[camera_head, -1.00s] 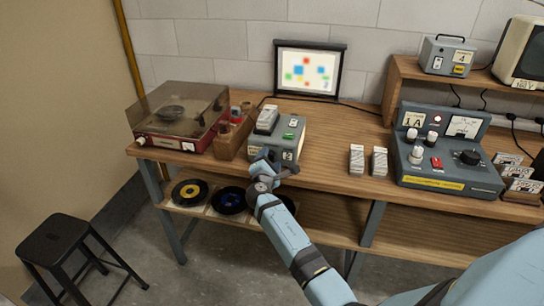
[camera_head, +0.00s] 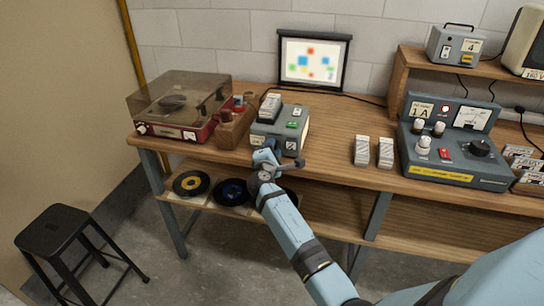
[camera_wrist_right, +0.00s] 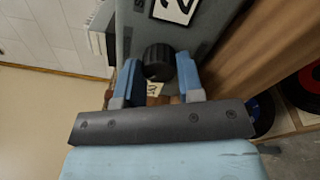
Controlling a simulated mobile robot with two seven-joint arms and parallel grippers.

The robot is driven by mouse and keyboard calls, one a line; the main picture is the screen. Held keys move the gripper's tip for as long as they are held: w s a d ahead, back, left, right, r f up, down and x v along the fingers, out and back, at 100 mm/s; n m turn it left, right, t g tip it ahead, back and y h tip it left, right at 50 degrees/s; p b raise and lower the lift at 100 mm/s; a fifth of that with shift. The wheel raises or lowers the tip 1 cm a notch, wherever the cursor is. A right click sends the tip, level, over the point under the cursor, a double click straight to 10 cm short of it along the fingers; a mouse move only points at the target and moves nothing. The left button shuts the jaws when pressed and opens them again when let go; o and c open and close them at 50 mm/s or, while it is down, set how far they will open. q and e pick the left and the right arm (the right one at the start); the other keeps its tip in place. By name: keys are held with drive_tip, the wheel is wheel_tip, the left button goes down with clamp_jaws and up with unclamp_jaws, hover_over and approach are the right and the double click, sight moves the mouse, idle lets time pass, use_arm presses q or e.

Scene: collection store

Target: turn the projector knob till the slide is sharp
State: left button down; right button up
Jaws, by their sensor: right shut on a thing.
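The grey projector (camera_head: 268,138) stands near the bench's front edge, with a slide tray on top. Its black knob (camera_wrist_right: 158,62) shows in the right wrist view. My right gripper (camera_head: 270,157) is at the projector's front; in the right wrist view its blue fingers (camera_wrist_right: 158,80) are shut on the knob, one on each side. In the head view the knob is hidden by the gripper. The screen (camera_head: 313,60) at the wall shows soft-edged red, blue, green and yellow patches; the picture looks blurred. My left gripper is not in view.
Two pale slide boxes (camera_head: 362,151) and a grey control unit (camera_head: 455,168) stand to the right. Records lie on the shelf below. A black stool (camera_head: 55,230) is at left.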

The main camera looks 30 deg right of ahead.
drive_tip(key=shift+f+m+b, duration=0.25)
drive_tip(key=shift+m+b, duration=0.15)
drive_tip(key=shift+r+m, duration=0.35)
drive_tip(key=shift+m, duration=0.15)
drive_tip(key=o, duration=0.9)
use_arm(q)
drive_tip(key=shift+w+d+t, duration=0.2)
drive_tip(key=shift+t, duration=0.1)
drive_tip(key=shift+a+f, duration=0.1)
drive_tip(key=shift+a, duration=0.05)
use_arm(e)
drive_tip(key=shift+f, duration=0.15)
